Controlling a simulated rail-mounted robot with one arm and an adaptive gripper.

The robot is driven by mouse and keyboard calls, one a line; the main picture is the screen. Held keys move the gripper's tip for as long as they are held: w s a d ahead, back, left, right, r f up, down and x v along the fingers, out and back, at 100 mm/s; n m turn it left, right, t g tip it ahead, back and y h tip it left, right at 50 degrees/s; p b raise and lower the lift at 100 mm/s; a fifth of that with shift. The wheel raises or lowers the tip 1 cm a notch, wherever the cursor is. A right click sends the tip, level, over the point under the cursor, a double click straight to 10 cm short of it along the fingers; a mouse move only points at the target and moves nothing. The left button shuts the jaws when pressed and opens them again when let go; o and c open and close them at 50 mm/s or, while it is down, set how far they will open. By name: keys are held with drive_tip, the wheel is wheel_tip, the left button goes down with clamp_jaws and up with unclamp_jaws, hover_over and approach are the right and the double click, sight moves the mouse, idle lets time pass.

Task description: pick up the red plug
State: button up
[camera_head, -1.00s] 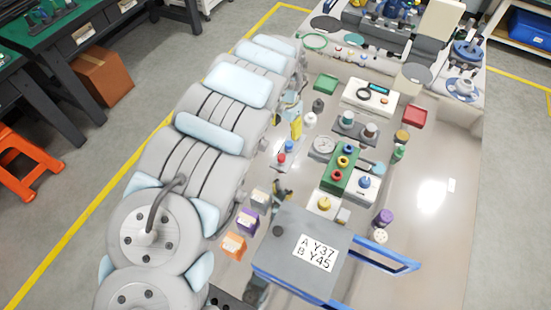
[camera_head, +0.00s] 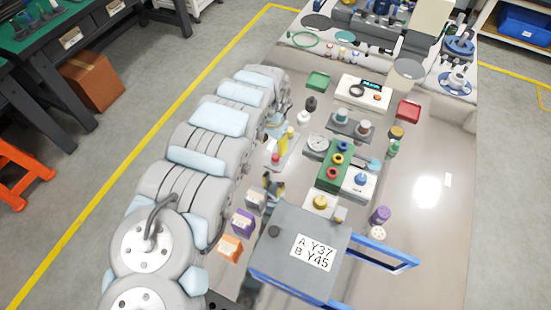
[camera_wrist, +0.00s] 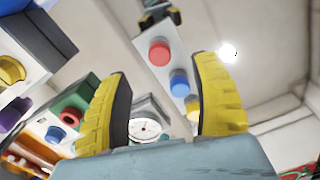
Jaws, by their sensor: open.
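The red plug (camera_wrist: 160,52) stands on a white plate in the wrist view, with a blue plug (camera_wrist: 180,83) beside it. In the head view the red plug (camera_head: 275,157) is on a small pale plate left of the green block. My gripper (camera_wrist: 155,78) is open, and its yellow fingers appear on either side of the plug row in the wrist view; contact with the red plug cannot be told. In the head view my gripper (camera_head: 285,138) is just above the red plug in the picture and hides the blue plug.
A green block (camera_head: 322,182) with coloured rings and a round gauge (camera_head: 317,143) stand to the right. A white plug (camera_head: 303,117) is close to the gripper. A grey cabinet (camera_head: 272,262) and small boxes, including a purple one (camera_head: 243,221), are nearer.

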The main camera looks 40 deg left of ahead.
sight(275, 156)
wheel_tip(275, 156, down, 3)
drive_tip(key=shift+d+r, duration=0.1)
drive_tip(key=shift+w+f+b, duration=0.2)
drive_tip(key=shift+f+b, duration=0.25)
drive_tip(key=shift+f, duration=0.45)
drive_tip(key=shift+w+f+b, duration=0.2)
drive_tip(key=shift+f+b, duration=0.2)
drive_tip(key=shift+f, duration=0.5)
drive_tip(key=shift+d+f, duration=0.15)
drive_tip(key=shift+f, duration=0.6)
drive_tip(key=shift+f+b, duration=0.2)
drive_tip(key=shift+b, duration=0.1)
drive_tip(key=c, duration=1.2)
